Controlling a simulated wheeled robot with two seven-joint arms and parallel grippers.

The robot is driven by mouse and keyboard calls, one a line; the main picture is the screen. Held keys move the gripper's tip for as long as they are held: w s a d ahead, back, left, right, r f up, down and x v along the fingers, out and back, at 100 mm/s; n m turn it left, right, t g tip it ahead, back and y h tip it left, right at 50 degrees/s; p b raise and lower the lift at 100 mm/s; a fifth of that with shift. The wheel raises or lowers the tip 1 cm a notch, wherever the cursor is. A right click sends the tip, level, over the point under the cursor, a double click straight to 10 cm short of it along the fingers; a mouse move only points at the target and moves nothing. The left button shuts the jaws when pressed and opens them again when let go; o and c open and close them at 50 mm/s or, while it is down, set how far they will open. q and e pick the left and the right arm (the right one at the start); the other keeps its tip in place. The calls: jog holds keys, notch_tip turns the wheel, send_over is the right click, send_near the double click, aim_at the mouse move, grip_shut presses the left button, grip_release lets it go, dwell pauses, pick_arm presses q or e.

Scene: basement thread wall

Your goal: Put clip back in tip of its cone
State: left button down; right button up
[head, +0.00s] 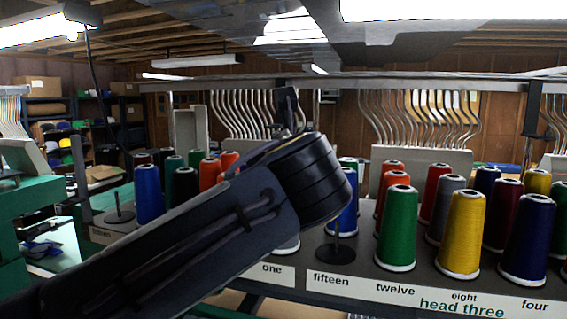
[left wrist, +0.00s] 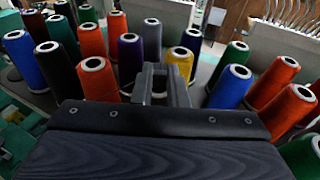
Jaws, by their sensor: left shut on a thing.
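My left gripper (head: 287,108) stands among the thread cones, its arm crossing the head view from the lower left. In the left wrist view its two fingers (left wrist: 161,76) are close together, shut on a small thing. I take this to be the clip, which I cannot make out between the fingers. Behind the fingertips are a yellow cone (left wrist: 181,66) and a purple cone (left wrist: 131,58); whether the fingers touch either I cannot tell. A red cone (left wrist: 97,80) stands to their left and a blue cone (left wrist: 230,88) to their right. My right gripper is in neither view.
More cones crowd the rack, including a green cone (head: 397,230) and a yellow cone (head: 461,238) at the front right. A bare spindle (head: 337,252) stands by the label "fifteen" (head: 331,281). A horizontal rail (head: 420,83) and curved tubes (head: 425,115) run behind the cones.

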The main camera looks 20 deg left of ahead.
pick_arm(q)
jog(key=shift+f, duration=0.35)
jog(key=shift+p, duration=0.3)
jog(key=shift+f, duration=0.25)
dwell(0.5)
jog(key=c, duration=1.4)
grip_release()
jog(key=shift+o, duration=0.2)
